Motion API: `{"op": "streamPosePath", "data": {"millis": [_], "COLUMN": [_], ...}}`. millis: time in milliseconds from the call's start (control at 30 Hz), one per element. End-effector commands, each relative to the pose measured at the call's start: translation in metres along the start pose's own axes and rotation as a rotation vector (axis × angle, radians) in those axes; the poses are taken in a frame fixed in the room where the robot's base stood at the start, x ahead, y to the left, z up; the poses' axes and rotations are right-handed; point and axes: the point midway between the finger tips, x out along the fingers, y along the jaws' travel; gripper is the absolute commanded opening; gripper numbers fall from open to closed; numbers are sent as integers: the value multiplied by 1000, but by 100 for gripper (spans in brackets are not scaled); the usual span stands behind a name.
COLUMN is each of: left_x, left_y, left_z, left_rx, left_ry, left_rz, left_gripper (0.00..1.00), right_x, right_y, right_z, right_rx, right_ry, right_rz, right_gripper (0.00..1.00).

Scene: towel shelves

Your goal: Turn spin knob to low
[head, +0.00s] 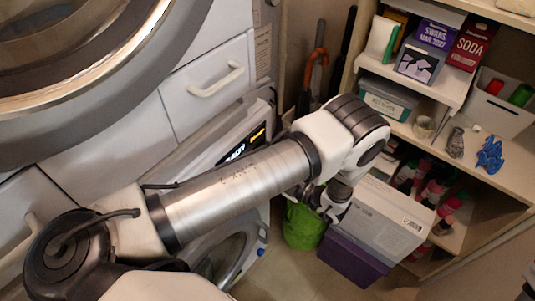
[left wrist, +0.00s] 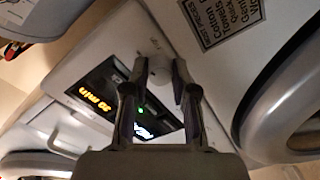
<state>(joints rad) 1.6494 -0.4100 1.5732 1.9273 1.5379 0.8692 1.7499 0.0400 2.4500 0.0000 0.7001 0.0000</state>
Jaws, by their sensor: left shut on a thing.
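A pale round spin knob (left wrist: 159,76) sits on the front panel of a white machine, between my fingertips in the left wrist view. My left gripper (left wrist: 159,66) is shut on it, one finger on each side. The knob's pointer and setting marks cannot be made out. Beside it a dark display (left wrist: 97,97) shows orange "30 min" text and a green light. In the head view the display (head: 240,147) shows just behind my left arm, and the knob is hidden.
A lower round door (head: 222,255) is partly behind my arm. Shelves (head: 513,182) with boxes and bottles stand right. A green bag (head: 303,228) and boxes sit on the floor.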

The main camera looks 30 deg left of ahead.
Motion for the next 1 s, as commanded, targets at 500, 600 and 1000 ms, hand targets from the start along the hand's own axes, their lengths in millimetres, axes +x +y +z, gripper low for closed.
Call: {"op": "streamPosePath", "data": {"millis": [500,600,1000], "left_x": [0,0,0], "left_y": [1,1,1], "left_z": [0,0,0], "left_rx": [-167,-170,-168], "left_ry": [-6,-6,-6], "left_rz": [1,1,0], "left_gripper": [0,0,52], "right_x": [-2,-2,-2], "right_y": [0,0,0], "right_z": [0,0,0], "right_rx": [0,0,0], "right_ry": [0,0,0], "right_rz": [0,0,0], "right_gripper": [0,0,0]}}
